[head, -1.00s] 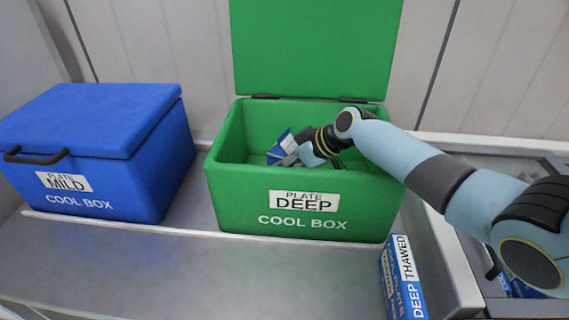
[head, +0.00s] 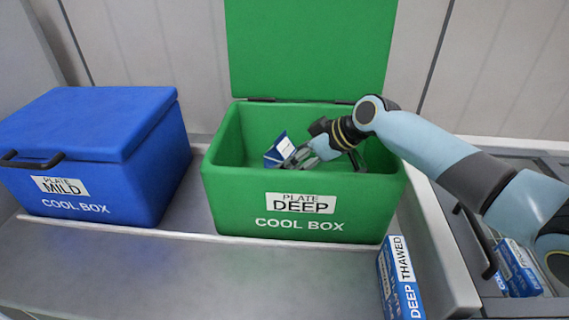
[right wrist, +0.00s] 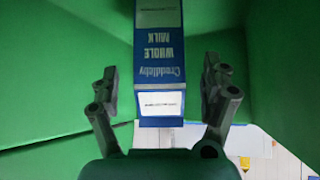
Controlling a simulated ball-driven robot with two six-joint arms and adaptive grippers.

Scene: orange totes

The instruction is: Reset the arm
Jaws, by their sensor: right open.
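My right arm comes in from the right in the head view, and its right gripper (head: 304,158) is inside the open green cool box (head: 225,200) labelled PLATE DEEP. A blue and white milk carton (head: 283,150) is in the box at the gripper's tips. In the right wrist view the carton (right wrist: 160,60), marked WHOLE MILK, stands out ahead between the two spread fingers of the gripper (right wrist: 160,95). A gap shows on each side of it, so the fingers are open and not gripping. My left gripper is not in view.
A closed blue cool box (head: 90,150) labelled PLATE MILD stands at the left. A blue cool plate box (head: 400,280) marked DEEP THAWED is at the front right. More blue packs (head: 517,268) lie at the right.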

